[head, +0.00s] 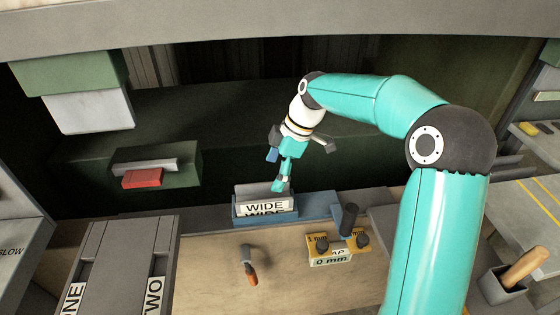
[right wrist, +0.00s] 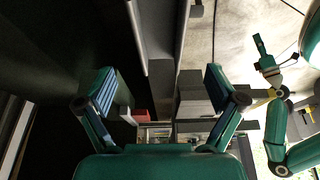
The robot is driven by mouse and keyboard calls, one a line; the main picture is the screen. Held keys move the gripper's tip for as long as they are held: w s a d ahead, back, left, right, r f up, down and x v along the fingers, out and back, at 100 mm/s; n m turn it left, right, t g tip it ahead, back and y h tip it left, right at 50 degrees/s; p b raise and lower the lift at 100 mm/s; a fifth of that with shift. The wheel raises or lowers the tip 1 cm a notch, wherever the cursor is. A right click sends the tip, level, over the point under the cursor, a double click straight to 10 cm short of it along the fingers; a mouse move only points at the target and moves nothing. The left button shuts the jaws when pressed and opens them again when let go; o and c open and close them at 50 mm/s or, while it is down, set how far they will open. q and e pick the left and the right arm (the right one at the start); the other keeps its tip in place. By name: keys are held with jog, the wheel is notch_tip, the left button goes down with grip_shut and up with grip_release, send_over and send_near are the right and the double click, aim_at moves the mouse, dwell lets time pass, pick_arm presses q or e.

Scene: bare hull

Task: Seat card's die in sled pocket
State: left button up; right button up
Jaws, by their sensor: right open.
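A blue holder (head: 238,212) stands at the back of the bench in the head view, with a white plate reading WIDE (head: 265,206) on its front. A grey block top (head: 252,188) shows behind the plate. I cannot tell for sure which thing is the die or the sled pocket. My right gripper (head: 290,155) hangs above and behind the holder, open and empty. In the right wrist view its two ridged fingers (right wrist: 160,92) stand wide apart with nothing between them. My left gripper is not seen in the head view.
Grey parts labelled ONE (head: 72,297) and TWO (head: 153,291) stand at front left. An orange-handled tool (head: 250,268) lies on the tan bench. A yellow gauge block (head: 342,247) with dark knobs sits right of it. A red block (head: 142,178) is at left.

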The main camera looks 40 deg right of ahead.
jog(key=shift+v, duration=2)
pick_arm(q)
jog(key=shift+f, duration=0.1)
